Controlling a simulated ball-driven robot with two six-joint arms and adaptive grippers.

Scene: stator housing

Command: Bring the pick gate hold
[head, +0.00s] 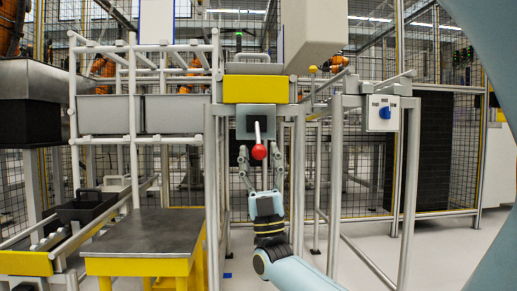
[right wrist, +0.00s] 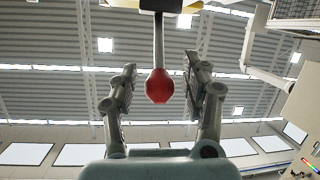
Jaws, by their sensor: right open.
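A lever with a red ball knob (head: 259,152) hangs from a grey plate (head: 256,118) below a yellow panel. My right gripper (head: 260,154) is open, with one finger on each side of the knob in the head view. In the right wrist view the red knob (right wrist: 159,86) hangs on its metal rod between the open fingers of the right gripper (right wrist: 160,80). Gaps show on both sides, so the fingers look apart from it. My left gripper is not in view.
A yellow table with a dark top (head: 146,233) stands at the lower left, with a black bin (head: 86,207) beside it. A control box with a blue knob (head: 384,112) is on the frame at the right. Grey posts flank the lever.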

